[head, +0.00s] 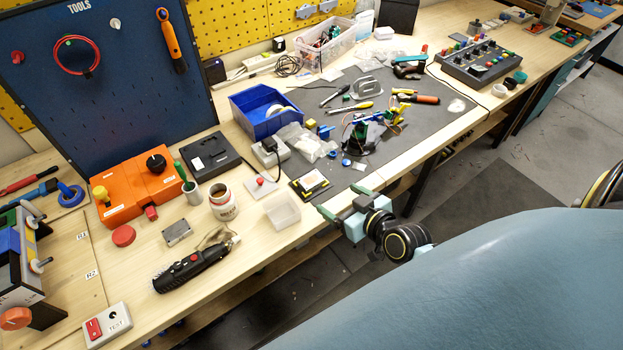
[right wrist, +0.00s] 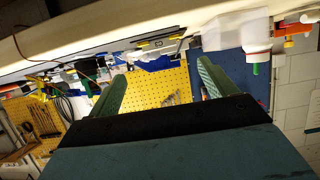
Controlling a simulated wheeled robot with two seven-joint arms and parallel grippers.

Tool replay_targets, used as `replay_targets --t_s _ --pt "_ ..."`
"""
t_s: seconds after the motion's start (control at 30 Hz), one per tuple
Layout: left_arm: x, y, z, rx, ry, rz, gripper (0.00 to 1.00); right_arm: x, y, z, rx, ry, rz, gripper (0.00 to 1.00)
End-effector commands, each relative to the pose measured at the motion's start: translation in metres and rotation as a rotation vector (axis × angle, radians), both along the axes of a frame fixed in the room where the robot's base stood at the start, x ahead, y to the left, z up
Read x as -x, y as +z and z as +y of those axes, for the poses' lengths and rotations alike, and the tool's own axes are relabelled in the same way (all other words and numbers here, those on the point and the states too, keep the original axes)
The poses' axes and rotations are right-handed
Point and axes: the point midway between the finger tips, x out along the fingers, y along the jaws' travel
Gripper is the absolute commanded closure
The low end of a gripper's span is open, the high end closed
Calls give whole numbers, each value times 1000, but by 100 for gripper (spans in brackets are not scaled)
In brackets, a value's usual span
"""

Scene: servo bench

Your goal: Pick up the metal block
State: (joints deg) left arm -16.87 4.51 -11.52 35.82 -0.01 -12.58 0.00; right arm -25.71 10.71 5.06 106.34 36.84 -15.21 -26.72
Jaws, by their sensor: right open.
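The metal block (head: 177,232) is a small grey box lying on the wooden bench top, left of centre in the head view. It sits above the black handheld tool and left of the white jar. My right gripper (head: 343,202) is at the front edge of the bench, well to the right of the block. Its green fingers are spread and empty; they also show in the right wrist view (right wrist: 158,78). I cannot make out the block in the right wrist view. My left gripper is not in view.
Around the block are a black handheld tool (head: 195,265), a white jar (head: 223,206), a red round knob (head: 123,236) and an orange box (head: 137,190). A clear tray (head: 281,211) stands between gripper and block. Bare wood lies left of the block.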

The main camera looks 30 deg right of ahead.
Motion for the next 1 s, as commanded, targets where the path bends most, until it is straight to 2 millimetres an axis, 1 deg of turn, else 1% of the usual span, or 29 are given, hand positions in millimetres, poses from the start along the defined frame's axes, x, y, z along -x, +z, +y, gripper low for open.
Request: replay_targets --t_s 0.03,0.2,0.3,0.47,0.67,0.77,0.87,1.0 --pt "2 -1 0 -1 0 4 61 -11 -4 1 -2 -2 -3 16" --pt "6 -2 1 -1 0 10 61 -37 -15 4 -1 0 -1 16" --pt "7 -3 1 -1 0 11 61 -46 -19 4 -1 0 1 16" --pt "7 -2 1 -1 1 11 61 -55 -21 5 -1 0 0 16" --pt "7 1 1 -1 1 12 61 -82 -26 7 -2 -1 0 16" --pt "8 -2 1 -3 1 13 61 -93 -32 8 -2 -1 1 16" --pt "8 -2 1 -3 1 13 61 -99 -35 9 0 0 1 16" --pt "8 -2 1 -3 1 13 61 -100 -36 9 0 0 2 16"
